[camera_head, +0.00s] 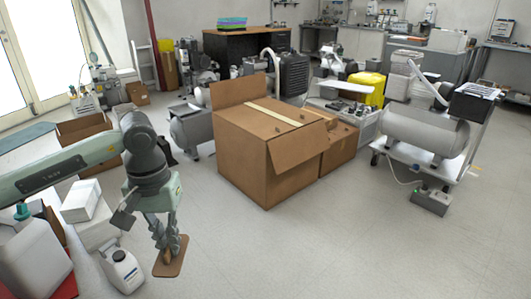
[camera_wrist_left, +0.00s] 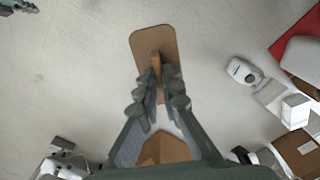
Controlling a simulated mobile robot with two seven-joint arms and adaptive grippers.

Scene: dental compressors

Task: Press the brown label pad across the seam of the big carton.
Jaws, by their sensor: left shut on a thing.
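My left gripper (camera_head: 170,250) is shut on the handle of the brown label pad (camera_head: 171,264). The pad hangs in the air, its flat plate below the fingers, in front of and to the left of the big carton. In the left wrist view the pad (camera_wrist_left: 153,45) is a rounded brown rectangle, its upright grip between the fingertips (camera_wrist_left: 158,90). The big carton (camera_head: 245,160) stands on the floor at the middle of the head view. A pale tape strip (camera_head: 275,112) runs along the seam on its top. One flap stands up behind, another hangs at the right. My right gripper is out of view.
A smaller carton (camera_head: 340,147) stands against the big carton's right side. White boxes (camera_head: 82,200) and a white bottle (camera_head: 122,268) lie near my left arm. Compressors (camera_head: 425,130) stand at right and behind. The floor in front (camera_head: 330,240) is clear.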

